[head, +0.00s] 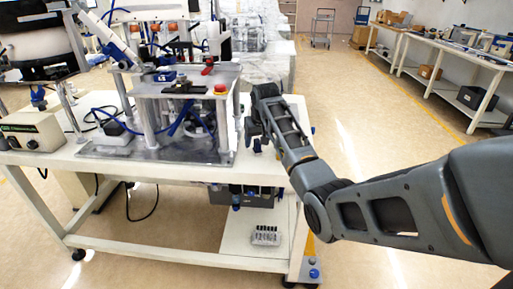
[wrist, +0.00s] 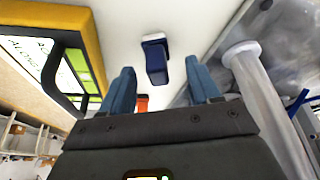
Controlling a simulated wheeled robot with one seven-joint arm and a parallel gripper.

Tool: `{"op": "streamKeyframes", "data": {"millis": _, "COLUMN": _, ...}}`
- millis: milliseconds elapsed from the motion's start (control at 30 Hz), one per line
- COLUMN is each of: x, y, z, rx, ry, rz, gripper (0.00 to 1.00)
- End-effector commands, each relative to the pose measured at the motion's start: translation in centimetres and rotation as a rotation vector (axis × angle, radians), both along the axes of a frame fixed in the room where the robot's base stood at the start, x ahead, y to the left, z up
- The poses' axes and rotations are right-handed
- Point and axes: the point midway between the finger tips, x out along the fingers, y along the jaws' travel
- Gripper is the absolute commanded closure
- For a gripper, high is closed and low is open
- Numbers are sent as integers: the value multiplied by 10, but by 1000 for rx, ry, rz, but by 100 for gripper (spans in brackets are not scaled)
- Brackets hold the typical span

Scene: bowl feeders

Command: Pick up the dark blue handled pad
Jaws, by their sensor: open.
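The dark blue handled pad (wrist: 156,58) lies on the white table surface in the wrist view, with a pale base edge showing at its top end. It stands ahead of my gripper (wrist: 159,72), roughly centred between the two blue fingers, which are apart and empty. In the head view the pad (head: 258,146) looks like a small dark blue piece near the table's right end. My gripper (head: 256,122) is just above and beside it there, partly hidden by my own arm.
A metal fixture (head: 185,97) with posts, blue tubing and a red button stands left of my gripper. A yellow-framed panel (wrist: 62,18) is at the left. A small orange-red thing (wrist: 142,103) shows between the fingers.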

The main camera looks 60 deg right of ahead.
Motion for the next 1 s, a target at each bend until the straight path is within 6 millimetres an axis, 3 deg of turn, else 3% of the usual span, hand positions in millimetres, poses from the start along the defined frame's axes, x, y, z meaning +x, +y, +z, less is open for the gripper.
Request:
{"op": "streamKeyframes", "data": {"millis": 200, "x": 6, "y": -9, "z": -26, "rx": 1, "ry": 0, "rz": 0, "gripper": 38}}
{"op": "streamKeyframes", "data": {"millis": 500, "x": 7, "y": -10, "z": -30, "rx": 1, "ry": -1, "rz": -1, "gripper": 38}}
{"op": "streamKeyframes", "data": {"millis": 1000, "x": 7, "y": -10, "z": -30, "rx": 1, "ry": -1, "rz": 0, "gripper": 86}}
